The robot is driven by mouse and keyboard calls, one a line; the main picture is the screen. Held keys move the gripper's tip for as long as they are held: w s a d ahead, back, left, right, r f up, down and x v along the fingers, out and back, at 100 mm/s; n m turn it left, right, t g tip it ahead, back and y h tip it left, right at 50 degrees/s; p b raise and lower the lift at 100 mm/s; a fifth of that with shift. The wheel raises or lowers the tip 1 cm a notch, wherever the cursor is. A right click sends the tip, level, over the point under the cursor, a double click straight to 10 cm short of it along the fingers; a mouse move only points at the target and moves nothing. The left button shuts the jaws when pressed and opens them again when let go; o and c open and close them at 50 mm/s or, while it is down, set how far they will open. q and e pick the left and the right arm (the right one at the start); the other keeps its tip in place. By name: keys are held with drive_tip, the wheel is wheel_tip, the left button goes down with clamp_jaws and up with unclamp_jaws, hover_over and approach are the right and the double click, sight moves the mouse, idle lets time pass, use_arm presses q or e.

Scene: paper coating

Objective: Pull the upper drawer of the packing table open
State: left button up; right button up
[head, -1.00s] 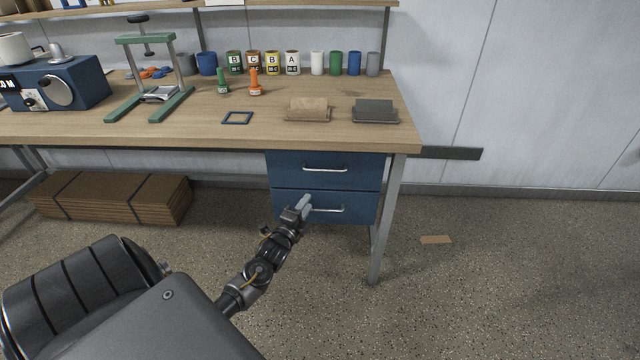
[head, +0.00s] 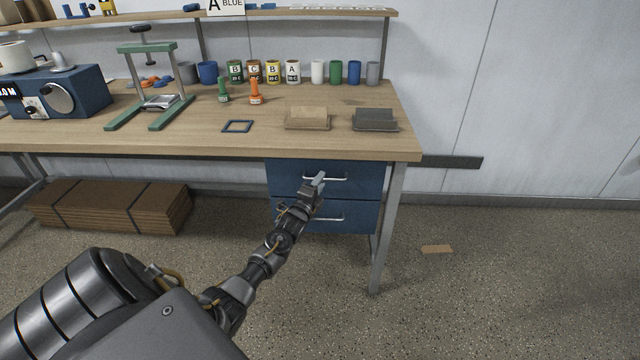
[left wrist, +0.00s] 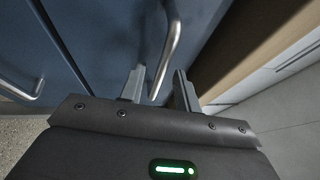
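The packing table (head: 200,140) has two blue drawers under its right end. The upper drawer (head: 290,174) is shut, flush with the lower drawer (head: 355,218). My left gripper (head: 318,180) is in front of the upper drawer's bar handle (head: 338,179) and hides part of it. In the left wrist view, the gripper (left wrist: 158,88) has its fingers apart. The upper handle (left wrist: 171,45) reaches down into the gap between them, with space visible on both sides. The lower drawer's handle (left wrist: 25,90) shows at left. My right gripper is not in view.
The wooden tabletop overhangs the drawers, and a table leg (head: 384,230) stands at their right. Bundled cardboard (head: 110,205) lies under the table at left. A small brown piece (head: 437,249) lies on the floor at right. The floor before the drawers is otherwise clear.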

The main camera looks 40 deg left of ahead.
use_arm(q)
drive_tip(key=shift+w, duration=0.2)
clamp_jaws()
idle(0.4)
